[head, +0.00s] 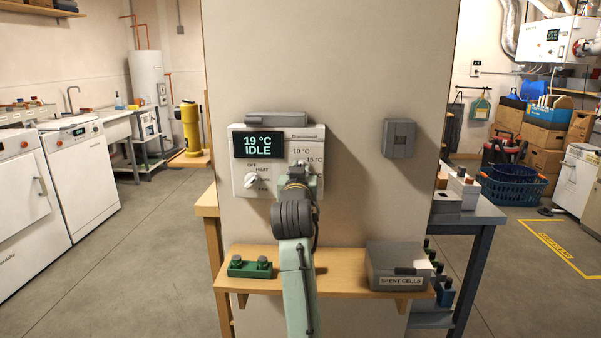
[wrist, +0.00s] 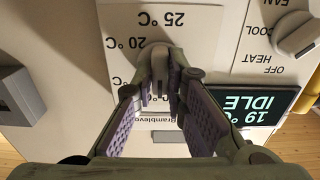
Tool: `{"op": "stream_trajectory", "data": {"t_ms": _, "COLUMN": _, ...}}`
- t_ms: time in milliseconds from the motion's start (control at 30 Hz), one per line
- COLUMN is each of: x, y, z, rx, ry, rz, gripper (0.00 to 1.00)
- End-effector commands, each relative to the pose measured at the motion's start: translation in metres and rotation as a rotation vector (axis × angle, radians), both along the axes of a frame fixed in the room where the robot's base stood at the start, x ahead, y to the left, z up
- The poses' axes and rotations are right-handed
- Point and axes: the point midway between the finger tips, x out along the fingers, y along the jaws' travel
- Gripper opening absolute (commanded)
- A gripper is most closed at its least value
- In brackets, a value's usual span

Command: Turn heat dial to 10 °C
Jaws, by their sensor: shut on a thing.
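The white thermostat (head: 236,187) is on the wall panel, and its dark display (head: 258,145) reads 19 °C IDLE. The heat dial (wrist: 158,56) shows in the wrist view, upside down, with labels of 25 °C, 20 °C and others partly hidden around it. In the head view I see 10 °C and 15 °C labels above it. My gripper (wrist: 160,90) has its two purple-padded fingers closed on the dial's raised grip; it also shows in the head view (head: 299,172). The fingers hide the dial's lower part, and I cannot tell exactly where it points.
A white mode knob (head: 252,181) with OFF, HEAT and FAN labels is left of my gripper. Below, a wooden shelf (head: 335,258) holds a green block (head: 250,267) and a grey SPENT CELLS box (head: 400,266). A grey wall box (head: 398,138) is to the right.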

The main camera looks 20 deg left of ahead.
Motion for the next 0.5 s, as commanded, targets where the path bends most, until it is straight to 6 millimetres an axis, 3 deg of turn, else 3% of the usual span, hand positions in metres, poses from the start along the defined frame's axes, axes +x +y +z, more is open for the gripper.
{"op": "stream_trajectory", "data": {"t_ms": 400, "x": 0.0001, "y": -0.0001, "z": -0.0012, "rx": -0.009, "ry": -0.001, "rz": -0.001, "gripper": 0.0}}
{"op": "stream_trajectory", "data": {"t_ms": 433, "x": 0.0001, "y": 0.0, "z": -0.0012, "rx": -0.009, "ry": -0.001, "rz": -0.001, "gripper": 0.14}}
{"op": "stream_trajectory", "data": {"t_ms": 500, "x": 0.0001, "y": 0.0, "z": -0.0011, "rx": -0.008, "ry": 0.0, "rz": -0.001, "gripper": 0.18}}
